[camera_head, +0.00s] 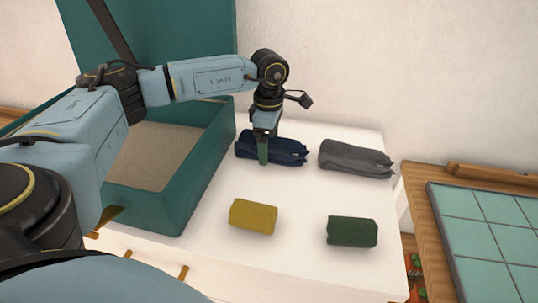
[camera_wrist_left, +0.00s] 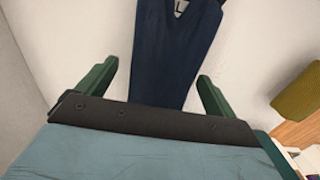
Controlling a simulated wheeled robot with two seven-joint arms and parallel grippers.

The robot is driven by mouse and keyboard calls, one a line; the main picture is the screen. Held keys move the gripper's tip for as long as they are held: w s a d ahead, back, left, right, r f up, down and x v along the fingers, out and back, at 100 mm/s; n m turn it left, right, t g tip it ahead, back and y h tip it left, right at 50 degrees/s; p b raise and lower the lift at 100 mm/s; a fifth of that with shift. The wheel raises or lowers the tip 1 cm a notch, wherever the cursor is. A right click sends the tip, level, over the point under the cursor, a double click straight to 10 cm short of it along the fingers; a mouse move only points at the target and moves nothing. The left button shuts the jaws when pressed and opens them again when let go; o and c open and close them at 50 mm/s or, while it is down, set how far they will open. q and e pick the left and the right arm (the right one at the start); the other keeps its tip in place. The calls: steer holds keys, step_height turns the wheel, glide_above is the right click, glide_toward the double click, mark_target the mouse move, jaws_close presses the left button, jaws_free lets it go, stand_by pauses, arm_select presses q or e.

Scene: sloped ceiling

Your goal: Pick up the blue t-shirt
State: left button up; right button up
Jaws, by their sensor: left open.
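The blue t-shirt (camera_head: 283,150) is a dark navy folded bundle lying on the white surface near the wall. My left gripper (camera_head: 263,155) points down at its left part, with one green finger in front of the cloth. In the left wrist view the blue cloth (camera_wrist_left: 172,45) runs between the two spread green fingers of the left gripper (camera_wrist_left: 158,72), with a gap on either side. The gripper is open and I see no grip on the cloth. My right gripper is not in view.
A grey folded garment (camera_head: 355,158) lies to the right of the blue one. A yellow bundle (camera_head: 253,216) and a green bundle (camera_head: 352,231) lie in front. An open teal suitcase (camera_head: 190,185) stands at the left. A tiled wooden table (camera_head: 480,230) is at the right.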

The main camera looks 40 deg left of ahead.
arm_select(q)
steer(key=shift+a+f, duration=0.2)
steer(key=shift+f, duration=0.4)
steer(key=shift+d, duration=0.15)
steer(key=shift+f, duration=0.1)
steer(key=c, duration=1.2)
steer(key=shift+o, duration=0.2)
